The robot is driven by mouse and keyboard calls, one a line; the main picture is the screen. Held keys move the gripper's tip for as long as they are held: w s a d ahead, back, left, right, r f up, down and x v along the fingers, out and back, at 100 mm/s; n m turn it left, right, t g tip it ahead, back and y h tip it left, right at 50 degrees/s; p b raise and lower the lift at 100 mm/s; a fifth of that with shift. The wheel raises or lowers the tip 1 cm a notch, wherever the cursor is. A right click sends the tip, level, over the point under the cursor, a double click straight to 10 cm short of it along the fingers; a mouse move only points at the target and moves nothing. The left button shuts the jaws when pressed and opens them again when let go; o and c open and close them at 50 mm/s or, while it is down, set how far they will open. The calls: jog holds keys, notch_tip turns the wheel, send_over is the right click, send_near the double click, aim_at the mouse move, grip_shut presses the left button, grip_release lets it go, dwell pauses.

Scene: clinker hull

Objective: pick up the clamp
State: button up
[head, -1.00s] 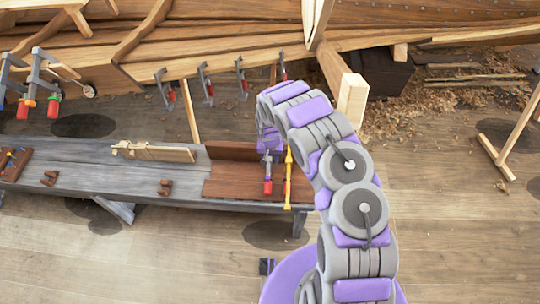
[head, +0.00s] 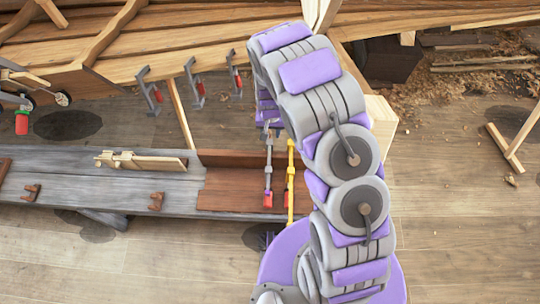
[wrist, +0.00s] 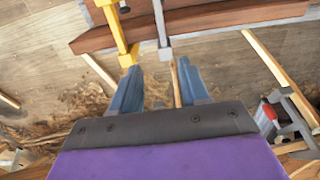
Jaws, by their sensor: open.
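A grey bar clamp with a red handle (head: 268,178) lies on a reddish-brown board at the bench's right end. A yellow clamp (head: 290,185) lies close to its right. In the wrist view the grey clamp (wrist: 160,22) points toward the gap between my fingers, and the yellow clamp (wrist: 115,28) is up and left of them. My gripper (wrist: 158,74) is open, its two blue fingers apart with nothing held between them. The grey clamp's end looks just beyond the fingertips; I cannot tell whether they touch. In the head view my arm hides the gripper.
The grey bench (head: 75,190) carries a pale wooden piece (head: 145,162) and small brown blocks. Several more clamps (head: 194,85) hang on the planked hull behind. A pale post (head: 380,120) stands beside my arm.

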jog(key=b, duration=0.2)
send_over(269, 153)
jog(key=f, duration=0.9)
jog(key=shift+w+f, duration=0.35)
jog(key=shift+d+f, duration=0.2)
jog(key=shift+f, duration=0.1)
jog(key=f, duration=0.1)
jog(key=f+b, duration=0.1)
jog(key=f, duration=0.1)
jog(key=f+b, duration=0.1)
jog(key=f, duration=0.1)
jog(key=shift+s+a, duration=0.3)
jog(key=shift+a, duration=0.05)
jog(key=shift+d+r, duration=0.1)
jog(key=shift+r, duration=0.05)
jog(key=shift+d, duration=0.1)
jog(key=shift+c, duration=1.3)
grip_shut()
